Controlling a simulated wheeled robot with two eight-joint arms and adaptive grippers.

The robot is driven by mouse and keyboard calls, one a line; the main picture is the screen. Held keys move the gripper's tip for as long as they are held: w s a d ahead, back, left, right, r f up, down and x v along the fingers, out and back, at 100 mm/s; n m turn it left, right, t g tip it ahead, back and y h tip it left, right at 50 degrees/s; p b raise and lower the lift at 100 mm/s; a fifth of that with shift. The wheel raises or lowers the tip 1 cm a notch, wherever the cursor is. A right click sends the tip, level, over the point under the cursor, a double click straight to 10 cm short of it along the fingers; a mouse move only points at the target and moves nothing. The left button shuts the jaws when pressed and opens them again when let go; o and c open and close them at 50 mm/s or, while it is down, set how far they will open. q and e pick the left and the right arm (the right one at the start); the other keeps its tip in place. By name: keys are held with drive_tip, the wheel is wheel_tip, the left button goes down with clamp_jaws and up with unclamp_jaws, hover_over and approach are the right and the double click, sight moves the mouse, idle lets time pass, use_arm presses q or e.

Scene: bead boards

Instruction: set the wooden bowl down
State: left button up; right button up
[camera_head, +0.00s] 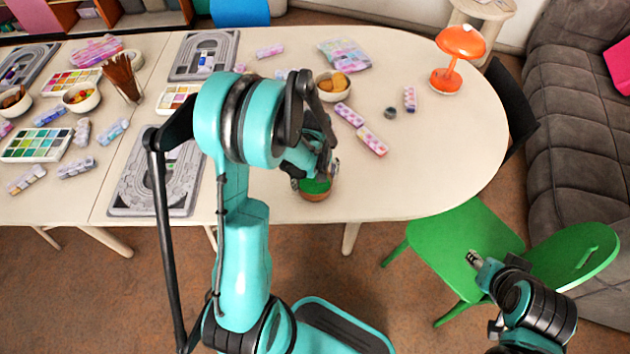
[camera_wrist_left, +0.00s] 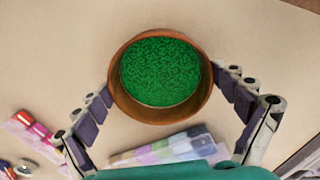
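The wooden bowl (camera_wrist_left: 160,114), round and brown, is full of small green beads (camera_wrist_left: 160,70). In the left wrist view my left gripper (camera_wrist_left: 163,90) has a finger pad against each side of the bowl. In the head view the bowl (camera_head: 315,195) shows below my left gripper (camera_head: 314,178), near the front edge of the table (camera_head: 430,185), partly hidden by the gripper. I cannot tell whether its base touches the table. My right gripper (camera_head: 474,259) is away at the lower right, over the green chair; its fingers are too small to read.
Grey bead boards (camera_head: 130,185) lie left of my left arm. A small bowl of yellow-orange pieces (camera_head: 332,88), patterned packs (camera_head: 371,141) and an orange lamp (camera_head: 446,82) stand farther back. A green chair (camera_head: 455,235) stands at the front right.

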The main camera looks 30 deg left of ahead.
sight(315, 188)
use_arm(q)
drive_tip(key=shift+r, duration=0.1)
drive_tip(key=shift+r+p, duration=0.3)
wheel_tip(315, 188, up, 12)
drive_tip(key=f+p, duration=0.1)
drive_tip(key=p, duration=0.3)
drive_tip(key=s+d+r+m+t, duration=0.7)
drive_tip(key=s+d+r+m, duration=0.3)
drive_tip(key=s+r, duration=0.1)
drive_tip(key=shift+d+r+m, duration=0.3)
drive_tip(key=shift+r+m, duration=0.1)
drive_tip(key=shift+r, duration=0.4)
